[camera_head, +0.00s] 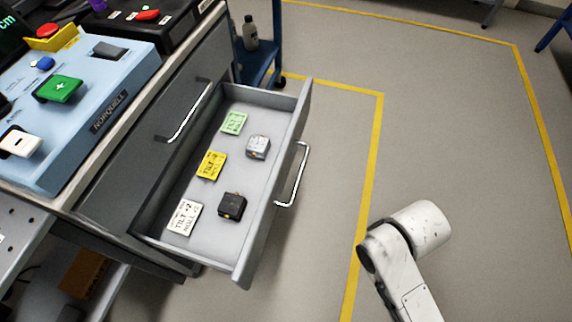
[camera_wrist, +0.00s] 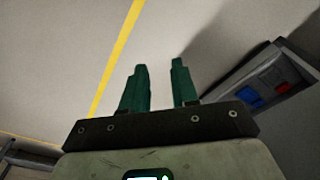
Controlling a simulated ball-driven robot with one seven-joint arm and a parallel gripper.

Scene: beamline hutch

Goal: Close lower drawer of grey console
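The lower drawer (camera_head: 262,248) of the grey console (camera_head: 145,128) is pulled out, its front facing right, with a silver bar handle (camera_head: 293,176). Inside lie a green card (camera_head: 234,122), a yellow card (camera_head: 211,165), a white card (camera_head: 184,217), a silver block (camera_head: 258,146) and a black block (camera_head: 232,206). The drawer above it, with its own handle (camera_head: 188,113), is shut. My gripper (camera_wrist: 158,75) shows in the wrist view with two green fingers apart and nothing between them, over bare floor. In the head view only part of my arm shows, right of the drawer; the gripper is out of frame.
A light blue control box (camera_head: 105,75) with coloured buttons sits on the console top. A blue cart (camera_head: 262,55) carrying a bottle (camera_head: 250,32) stands behind the drawer. Yellow floor tape (camera_head: 369,180) runs right of the drawer. The floor there is clear.

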